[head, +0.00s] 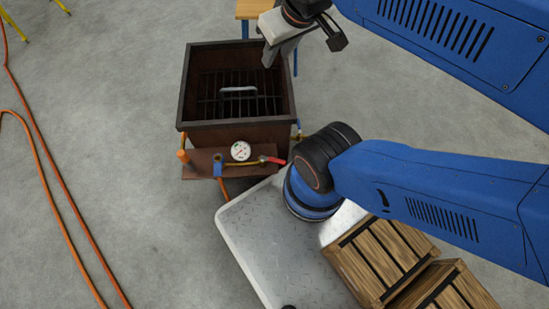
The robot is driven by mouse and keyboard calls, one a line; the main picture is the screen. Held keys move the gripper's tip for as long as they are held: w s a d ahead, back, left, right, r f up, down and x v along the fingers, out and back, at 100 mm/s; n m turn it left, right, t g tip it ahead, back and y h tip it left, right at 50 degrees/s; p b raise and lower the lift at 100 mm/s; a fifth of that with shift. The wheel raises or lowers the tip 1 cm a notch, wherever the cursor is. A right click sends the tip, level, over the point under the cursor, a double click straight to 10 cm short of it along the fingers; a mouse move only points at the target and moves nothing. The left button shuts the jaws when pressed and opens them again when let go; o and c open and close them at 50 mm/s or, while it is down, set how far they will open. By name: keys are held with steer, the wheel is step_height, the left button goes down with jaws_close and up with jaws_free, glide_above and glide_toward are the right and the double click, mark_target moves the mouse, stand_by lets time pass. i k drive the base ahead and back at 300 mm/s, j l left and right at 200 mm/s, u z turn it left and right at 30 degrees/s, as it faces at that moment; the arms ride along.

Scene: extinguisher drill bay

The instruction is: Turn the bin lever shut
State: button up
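The bin (236,135) is a rust-brown, open-topped box at upper centre. A dark grate with a pale handle (238,89) lies inside. On its front shelf a brass pipe runs past a round white gauge (240,151) to a lever with a red grip (273,160). The lever points right, roughly in line with the pipe. My gripper (269,56) hangs over the bin's back right corner, well away from the lever, and touches nothing that I can make out. Its fingers overlap from this side, so their gap is hidden.
A pale tread-plate platform (262,255) lies in front, with wooden crates (375,258) at its right. My blue arm fills the right side. An orange hose (62,196) runs along the left floor. A wooden-topped table (249,9) stands behind. Floor left of the bin is clear.

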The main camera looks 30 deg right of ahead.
mark_target(277, 161)
steer(key=k+j, duration=0.15)
steer(key=j, duration=0.2)
steer(key=k+j, duration=0.15)
steer(key=j, duration=0.2)
steer(key=k+j, duration=0.15)
steer(key=j, duration=0.2)
steer(key=k+j, duration=0.15)
steer(key=j, duration=0.2)
steer(key=k+j, duration=0.15)
steer(key=j, duration=0.25)
steer(key=l+u, duration=0.05)
